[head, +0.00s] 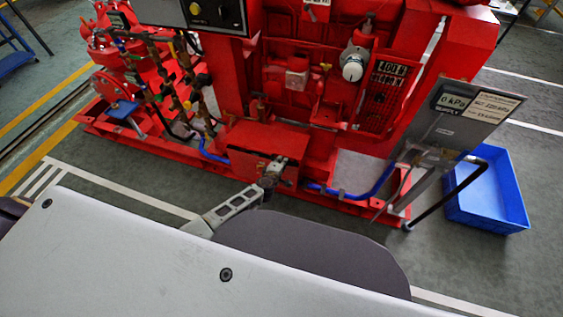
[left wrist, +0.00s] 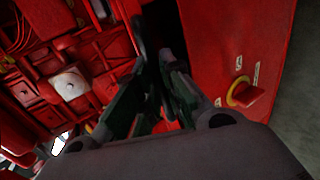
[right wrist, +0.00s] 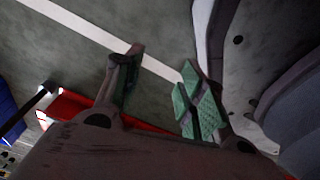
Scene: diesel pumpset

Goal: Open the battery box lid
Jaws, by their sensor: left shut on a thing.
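The battery box (head: 245,165) is a red box low on the front of the red pumpset. Its flat red lid (head: 265,138) looks closed in the head view. My left gripper (head: 275,168) is at the front of the box, near the lid's front edge. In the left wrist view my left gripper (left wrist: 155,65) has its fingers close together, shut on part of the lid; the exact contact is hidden. A red knob on a yellow ring (left wrist: 243,94) shows on the red face beside it. My right gripper (right wrist: 158,88) is open and empty above the floor.
Blue hoses (head: 213,151) run on both sides of the box. A grey panel with a 0 kPa display (head: 455,103) stands at the right, with a blue bin (head: 487,200) beside it. A red base frame (head: 345,205) runs along the front. Grey floor (head: 130,180) is clear at the left.

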